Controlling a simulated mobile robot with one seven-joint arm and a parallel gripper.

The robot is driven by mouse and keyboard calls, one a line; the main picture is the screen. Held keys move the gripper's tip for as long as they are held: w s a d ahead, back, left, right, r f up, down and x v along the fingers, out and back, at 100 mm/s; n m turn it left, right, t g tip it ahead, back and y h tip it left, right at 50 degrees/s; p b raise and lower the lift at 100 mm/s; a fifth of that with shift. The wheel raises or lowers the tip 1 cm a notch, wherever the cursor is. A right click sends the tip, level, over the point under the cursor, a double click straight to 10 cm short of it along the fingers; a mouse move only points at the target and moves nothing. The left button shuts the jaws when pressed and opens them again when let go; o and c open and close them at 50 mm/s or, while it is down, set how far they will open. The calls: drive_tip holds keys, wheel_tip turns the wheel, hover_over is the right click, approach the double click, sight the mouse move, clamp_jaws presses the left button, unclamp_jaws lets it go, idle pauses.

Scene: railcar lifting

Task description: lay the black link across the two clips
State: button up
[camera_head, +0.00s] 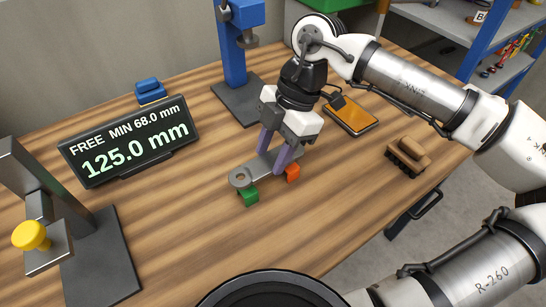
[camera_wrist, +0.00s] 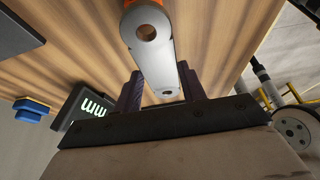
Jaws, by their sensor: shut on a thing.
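The link (camera_head: 258,168) looks grey here, a flat bar with rounded ends and a hole at its near end. My gripper (camera_head: 271,159) is shut on it, with one purple finger on each side. The green clip (camera_head: 249,196) stands under or just in front of the link's near left end. The orange clip (camera_head: 292,173) stands to the right, beside the right finger. In the wrist view the link (camera_wrist: 153,60) runs between the fingers, with an orange part (camera_wrist: 141,3) at its far end. I cannot tell whether the link touches either clip.
A display (camera_head: 130,142) reading 125.0 mm stands at the left. A grey stand with a yellow knob (camera_head: 31,235) is front left, and a blue post (camera_head: 234,50) is behind. An orange-screened tablet (camera_head: 351,115) and a brown brush-like block (camera_head: 408,155) lie right. The wood between is clear.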

sight(275, 158)
drive_tip(key=shift+f, duration=1.5)
drive_tip(key=shift+f, duration=0.25)
drive_tip(key=o, duration=1.3)
drive_tip(key=shift+o, duration=0.2)
drive_tip(key=shift+r, duration=0.15)
drive_tip(key=shift+r, duration=0.25)
drive_tip(key=b+v, duration=0.2)
drive_tip(key=v, duration=0.9)
drive_tip(key=shift+w+d+r, duration=0.2)
drive_tip(key=shift+r, duration=0.1)
